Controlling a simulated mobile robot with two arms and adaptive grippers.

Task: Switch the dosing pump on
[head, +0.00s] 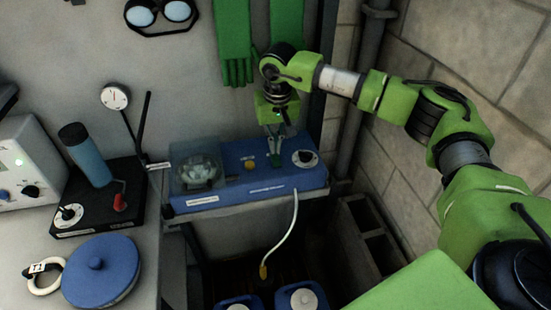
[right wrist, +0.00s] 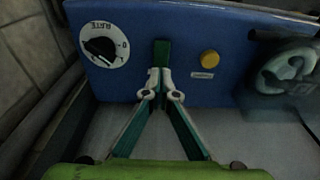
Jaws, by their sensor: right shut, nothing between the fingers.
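The dosing pump (head: 235,185) is a blue box on a shelf, with a clear domed cover over its pump head on the left. Its face bears a round yellow button or lamp (head: 250,165) and a black rate dial (head: 305,157) on a white disc. In the right wrist view the dial (right wrist: 102,47) is left of the fingers and the yellow piece (right wrist: 210,59) is right. My right gripper (head: 275,160) is shut and empty, its green fingertips (right wrist: 161,54) at the face between these two. Contact cannot be told, and the fingers hide the face there. My left gripper is not in view.
A white hose (head: 291,225) hangs from the pump above blue containers (head: 302,298). A bench at left holds a blue lid (head: 100,270), a black stand with a blue cylinder (head: 86,155) and a white instrument (head: 30,165). Green gloves (head: 234,40) hang behind; a block wall is right.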

